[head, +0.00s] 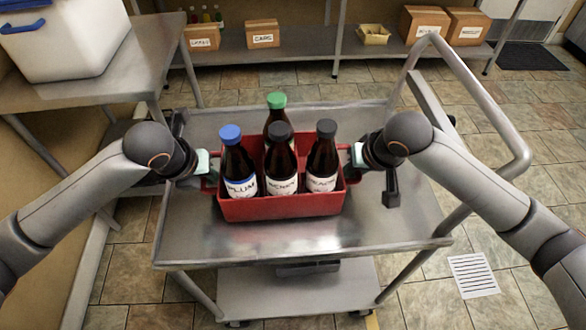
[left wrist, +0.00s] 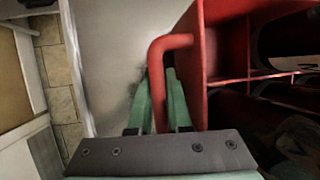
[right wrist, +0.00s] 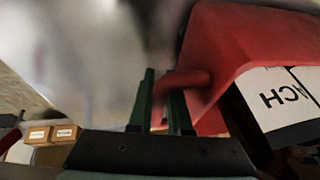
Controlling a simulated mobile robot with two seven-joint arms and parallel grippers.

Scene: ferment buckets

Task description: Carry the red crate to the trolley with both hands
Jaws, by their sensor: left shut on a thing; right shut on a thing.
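The red crate (head: 282,208) is over the top shelf of the steel trolley (head: 270,240), upright and level. I cannot tell whether its base touches the shelf. It holds several dark bottles, among them one with a blue cap (head: 230,134) and one with a green cap (head: 276,100). My left gripper (head: 208,170) is shut on the crate's left handle, a red bar (left wrist: 172,42) between the green fingers in the left wrist view. My right gripper (head: 352,160) is shut on the right handle, which shows in the right wrist view (right wrist: 186,80).
The trolley's push handle (head: 480,90) rises at the right. A steel table with a white bin (head: 70,45) stands at the left. A back shelf (head: 290,42) holds cardboard boxes. Bare trolley top lies around the crate, and a floor drain (head: 473,275) is at right.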

